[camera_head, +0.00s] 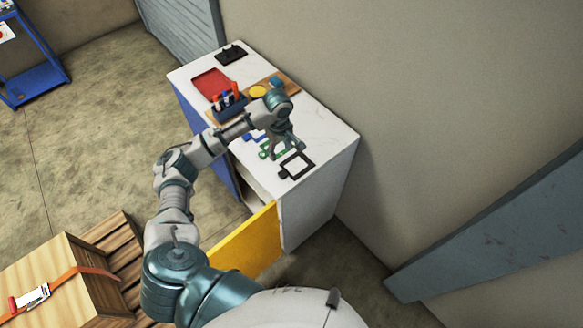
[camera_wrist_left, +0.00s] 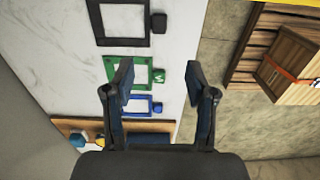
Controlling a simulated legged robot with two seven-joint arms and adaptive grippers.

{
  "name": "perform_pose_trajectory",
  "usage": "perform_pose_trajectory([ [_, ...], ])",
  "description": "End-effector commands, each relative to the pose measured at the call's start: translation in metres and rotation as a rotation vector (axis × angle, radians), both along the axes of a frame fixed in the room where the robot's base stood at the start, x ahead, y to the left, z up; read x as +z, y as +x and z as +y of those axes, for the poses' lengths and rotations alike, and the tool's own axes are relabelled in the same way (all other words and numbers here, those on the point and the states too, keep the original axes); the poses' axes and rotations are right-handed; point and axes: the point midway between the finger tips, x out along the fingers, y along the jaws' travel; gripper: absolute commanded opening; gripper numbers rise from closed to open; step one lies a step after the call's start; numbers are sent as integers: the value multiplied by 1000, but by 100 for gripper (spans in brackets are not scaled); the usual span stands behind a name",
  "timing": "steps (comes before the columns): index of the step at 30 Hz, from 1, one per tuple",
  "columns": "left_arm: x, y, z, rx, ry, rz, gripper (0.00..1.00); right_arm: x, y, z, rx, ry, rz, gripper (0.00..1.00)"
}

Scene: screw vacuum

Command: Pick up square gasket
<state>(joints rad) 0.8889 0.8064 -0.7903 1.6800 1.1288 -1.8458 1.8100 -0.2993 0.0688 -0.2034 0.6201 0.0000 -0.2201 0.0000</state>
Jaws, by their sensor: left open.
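Three flat square frames, each with a small side tab, lie on a white worktop (camera_head: 325,135): a black frame (camera_head: 306,171), a green frame (camera_head: 263,154) and a blue frame (camera_head: 250,137). Which one is the square gasket, I cannot tell. My left gripper (camera_head: 285,150) is open and empty, above the worktop by the green frame. In the left wrist view, the fingers (camera_wrist_left: 163,78) point toward the worktop edge; the left finger overlaps the green frame (camera_wrist_left: 128,59). The black frame (camera_wrist_left: 121,42) lies above and the blue frame (camera_wrist_left: 157,107) below it. My right gripper is out of view.
Farther along the worktop are a red tray (camera_head: 211,83), a dark tool holder (camera_head: 228,107), a wooden board (camera_head: 285,82) and a black item (camera_head: 231,55). A yellow cabinet door (camera_head: 245,245) stands open. A wooden crate (camera_head: 65,280) sits at lower left. A wall borders the worktop.

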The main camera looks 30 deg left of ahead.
Motion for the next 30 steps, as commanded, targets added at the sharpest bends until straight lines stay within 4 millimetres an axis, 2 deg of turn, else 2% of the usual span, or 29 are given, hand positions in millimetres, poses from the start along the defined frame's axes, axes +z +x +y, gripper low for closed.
perform_pose_trajectory([
  [3, -30, -1, 1, 1, 0, 2, 56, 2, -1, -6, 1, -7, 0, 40],
  [9, -70, 0, 3, 0, -3, 0, 56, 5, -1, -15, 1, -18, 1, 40],
  [17, -92, 0, 2, -1, -4, -1, 56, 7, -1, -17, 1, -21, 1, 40],
  [24, -128, 0, 0, -3, -1, -1, 56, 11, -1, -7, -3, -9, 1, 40],
  [30, -136, 0, 0, -3, -1, -3, 56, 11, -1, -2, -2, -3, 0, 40],
])
